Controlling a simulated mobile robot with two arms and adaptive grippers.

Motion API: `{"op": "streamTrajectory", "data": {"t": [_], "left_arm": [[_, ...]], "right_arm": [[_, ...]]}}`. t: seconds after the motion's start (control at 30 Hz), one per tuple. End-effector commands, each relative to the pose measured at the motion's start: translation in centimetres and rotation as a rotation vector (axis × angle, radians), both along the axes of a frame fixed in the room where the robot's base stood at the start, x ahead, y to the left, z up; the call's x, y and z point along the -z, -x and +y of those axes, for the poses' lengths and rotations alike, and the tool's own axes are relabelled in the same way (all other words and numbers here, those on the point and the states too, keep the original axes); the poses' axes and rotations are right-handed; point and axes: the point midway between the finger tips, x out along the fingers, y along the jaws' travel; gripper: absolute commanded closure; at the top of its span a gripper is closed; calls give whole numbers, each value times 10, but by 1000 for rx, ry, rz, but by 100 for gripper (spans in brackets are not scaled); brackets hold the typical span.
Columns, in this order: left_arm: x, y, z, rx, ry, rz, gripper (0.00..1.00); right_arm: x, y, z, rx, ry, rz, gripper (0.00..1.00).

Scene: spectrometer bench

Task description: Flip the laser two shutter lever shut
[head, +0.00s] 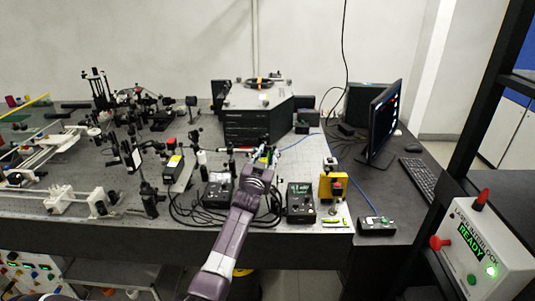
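My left arm reaches up from the bottom middle of the head view, with its gripper (264,156) over the front part of the optical bench (325,228). The gripper is small and partly hidden by its own wrist, so I cannot tell whether it is open or shut, or whether it touches anything. A small red and dark part (230,149) is just left of the fingers. I cannot make out which part is the laser two shutter lever. My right gripper is not in view.
Two black control boxes (300,200) with cables flank my forearm. A yellow mount (333,184) stands to the right. A large dark instrument (247,124) stands behind the gripper. A white interlock box (482,250) reading READY is at the lower right. A monitor (383,120) stands at the right.

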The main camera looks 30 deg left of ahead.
Motion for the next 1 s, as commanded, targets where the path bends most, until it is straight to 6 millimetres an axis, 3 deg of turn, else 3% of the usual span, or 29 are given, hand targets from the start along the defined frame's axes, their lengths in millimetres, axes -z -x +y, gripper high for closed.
{"op": "streamTrajectory", "data": {"t": [0.27,0.5,0.7,1.0], "left_arm": [[0,-1,0,0,0,0,73],[0,0,0,0,0,0,99],[1,0,1,0,9,-5,100],[0,4,8,0,168,-105,100]], "right_arm": [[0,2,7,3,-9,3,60],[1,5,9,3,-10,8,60],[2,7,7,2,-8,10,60],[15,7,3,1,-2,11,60]]}}
